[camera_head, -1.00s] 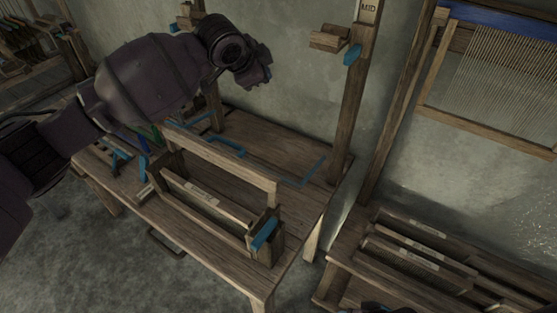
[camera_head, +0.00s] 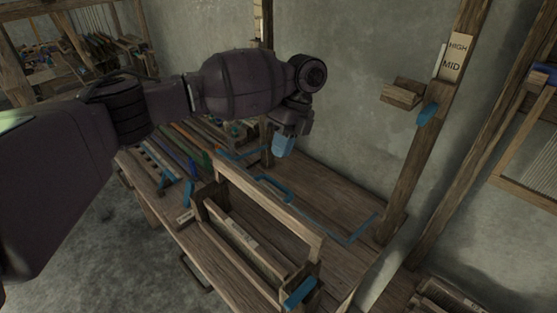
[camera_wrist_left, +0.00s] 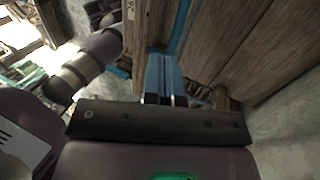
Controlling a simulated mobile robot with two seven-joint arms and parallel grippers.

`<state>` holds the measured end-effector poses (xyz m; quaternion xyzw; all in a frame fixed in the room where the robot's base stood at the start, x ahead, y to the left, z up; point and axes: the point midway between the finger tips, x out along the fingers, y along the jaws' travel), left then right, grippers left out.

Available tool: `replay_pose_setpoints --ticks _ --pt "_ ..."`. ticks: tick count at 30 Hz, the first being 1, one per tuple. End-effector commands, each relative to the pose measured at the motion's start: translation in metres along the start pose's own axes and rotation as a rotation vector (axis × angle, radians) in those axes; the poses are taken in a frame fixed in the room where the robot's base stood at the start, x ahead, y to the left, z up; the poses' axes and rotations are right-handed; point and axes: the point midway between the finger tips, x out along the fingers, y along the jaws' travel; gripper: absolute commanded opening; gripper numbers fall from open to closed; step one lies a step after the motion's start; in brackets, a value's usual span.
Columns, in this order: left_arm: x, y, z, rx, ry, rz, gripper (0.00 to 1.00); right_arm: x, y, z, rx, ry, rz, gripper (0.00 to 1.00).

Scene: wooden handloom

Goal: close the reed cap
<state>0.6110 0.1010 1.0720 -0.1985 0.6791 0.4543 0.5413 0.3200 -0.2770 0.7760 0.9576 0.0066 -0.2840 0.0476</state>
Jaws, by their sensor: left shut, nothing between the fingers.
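The reed frame stands on the wooden bench. Its top bar, which looks like the reed cap (camera_head: 268,208), stands raised above the lower trough with a gap beneath. A labelled wooden piece, apparently the reed (camera_head: 242,234), lies in the trough. A blue handle (camera_head: 273,187) shows just behind the bar, and a blue latch-like block (camera_head: 299,292) is on the near right end. My left gripper (camera_head: 284,146) is shut and empty, pointing down above the back of the bench, behind the bar and apart from it. Its blue fingers (camera_wrist_left: 164,80) are together in the left wrist view. My right gripper is out of view.
Blue lines mark the bench top (camera_head: 325,212). A post (camera_head: 440,110) with HIGH and MID labels and a small wooden bracket (camera_head: 402,94) stands at right. Coloured strips (camera_head: 180,148) lie at the bench's left. The wall is behind.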

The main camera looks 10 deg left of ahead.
Motion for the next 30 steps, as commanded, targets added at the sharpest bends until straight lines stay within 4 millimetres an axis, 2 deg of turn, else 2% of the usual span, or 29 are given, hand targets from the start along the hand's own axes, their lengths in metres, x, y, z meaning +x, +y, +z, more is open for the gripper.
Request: replay_pose_setpoints --ticks 9,15,21,30 --pt "0.051 0.0 0.0 -0.002 -0.001 -0.001 0.0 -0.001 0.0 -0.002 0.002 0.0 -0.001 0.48" --pt "0.077 0.0 0.001 -0.004 -0.001 -0.001 0.0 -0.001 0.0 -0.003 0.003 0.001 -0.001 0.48" --pt "0.089 0.0 0.0 -0.004 0.0 -0.002 0.0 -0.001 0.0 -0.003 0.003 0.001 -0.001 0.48" --pt "0.09 -0.001 0.0 -0.003 0.0 -0.003 0.0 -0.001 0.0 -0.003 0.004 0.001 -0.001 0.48"
